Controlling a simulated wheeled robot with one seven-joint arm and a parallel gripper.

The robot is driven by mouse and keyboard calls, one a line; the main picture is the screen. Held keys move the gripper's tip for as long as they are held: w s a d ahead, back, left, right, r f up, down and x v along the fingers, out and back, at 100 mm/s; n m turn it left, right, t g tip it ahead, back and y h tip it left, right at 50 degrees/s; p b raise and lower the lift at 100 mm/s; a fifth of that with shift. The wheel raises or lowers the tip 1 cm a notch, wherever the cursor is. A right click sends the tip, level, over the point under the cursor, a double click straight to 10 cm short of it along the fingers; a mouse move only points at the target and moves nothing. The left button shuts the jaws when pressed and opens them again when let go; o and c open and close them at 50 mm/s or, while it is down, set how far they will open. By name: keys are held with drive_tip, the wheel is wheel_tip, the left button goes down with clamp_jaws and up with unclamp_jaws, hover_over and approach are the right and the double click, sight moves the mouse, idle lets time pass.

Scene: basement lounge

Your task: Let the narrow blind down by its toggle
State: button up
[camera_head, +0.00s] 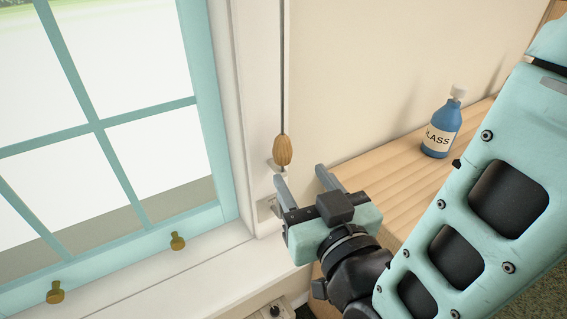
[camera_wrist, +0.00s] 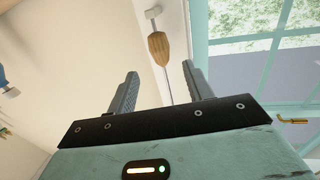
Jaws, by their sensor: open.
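The wooden toggle (camera_head: 283,151) hangs at the end of a thin dark cord (camera_head: 283,70) beside the teal window frame. My gripper (camera_head: 300,178) is open and empty, just below the toggle in the head view. Its two fingers also show in the wrist view (camera_wrist: 158,85). I see no contact between fingers and toggle. The blind itself is not in view.
The teal window (camera_head: 100,125) with brass handles (camera_head: 177,241) is at the left, above a white sill (camera_head: 150,275). A blue bottle labelled "GLASS" (camera_head: 441,130) stands on a wooden top (camera_head: 385,195) at the right. A small white bracket (camera_head: 274,166) is on the wall by the toggle.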

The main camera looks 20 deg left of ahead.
sight(286, 153)
drive_tip(key=p+x, duration=0.1)
drive_tip(key=x, duration=0.8)
drive_tip(key=shift+w+a, duration=0.1)
drive_tip(key=shift+a, duration=0.05)
